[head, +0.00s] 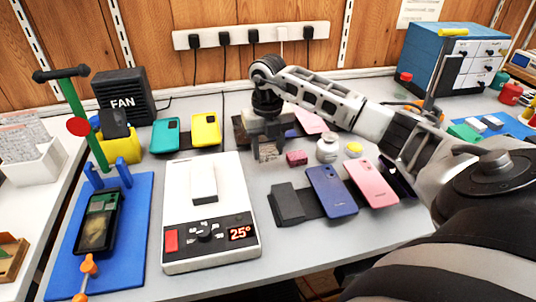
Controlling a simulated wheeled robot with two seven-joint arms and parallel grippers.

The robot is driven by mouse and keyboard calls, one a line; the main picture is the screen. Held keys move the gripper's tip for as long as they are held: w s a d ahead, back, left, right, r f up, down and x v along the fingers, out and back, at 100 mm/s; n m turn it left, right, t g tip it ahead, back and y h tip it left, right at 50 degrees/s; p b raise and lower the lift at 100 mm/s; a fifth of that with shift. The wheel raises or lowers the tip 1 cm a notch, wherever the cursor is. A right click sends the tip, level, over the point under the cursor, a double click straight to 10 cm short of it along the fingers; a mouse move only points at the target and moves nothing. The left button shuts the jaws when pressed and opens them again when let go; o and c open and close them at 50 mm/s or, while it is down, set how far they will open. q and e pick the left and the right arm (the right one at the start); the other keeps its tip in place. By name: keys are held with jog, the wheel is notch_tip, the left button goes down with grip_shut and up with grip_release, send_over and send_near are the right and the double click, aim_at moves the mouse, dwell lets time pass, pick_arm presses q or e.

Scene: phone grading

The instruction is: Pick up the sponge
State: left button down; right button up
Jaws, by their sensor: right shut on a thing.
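My right gripper (268,150) comes in from the right and points down over the back middle of the table. It is shut on a small greyish block, the sponge (268,153), which shows only in part between the fingers. I cannot tell whether the sponge still touches the surface below it. A small dark pink block (296,158) lies just right of the gripper, apart from it. My left gripper is not in view.
A white jar (327,148) stands right of the pink block. In front lie a blue phone (331,190) and a pink phone (371,182). A white heating plate (210,222) stands front left, with green (166,134) and yellow (206,130) phones behind it.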

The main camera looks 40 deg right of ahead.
jog(key=s+a+r, duration=0.6)
jog(key=a+r, duration=0.3)
jog(key=a, duration=0.3)
jog(key=shift+a+r, duration=0.3)
jog(key=shift+o, duration=0.8)
jog(key=shift+c, duration=0.4)
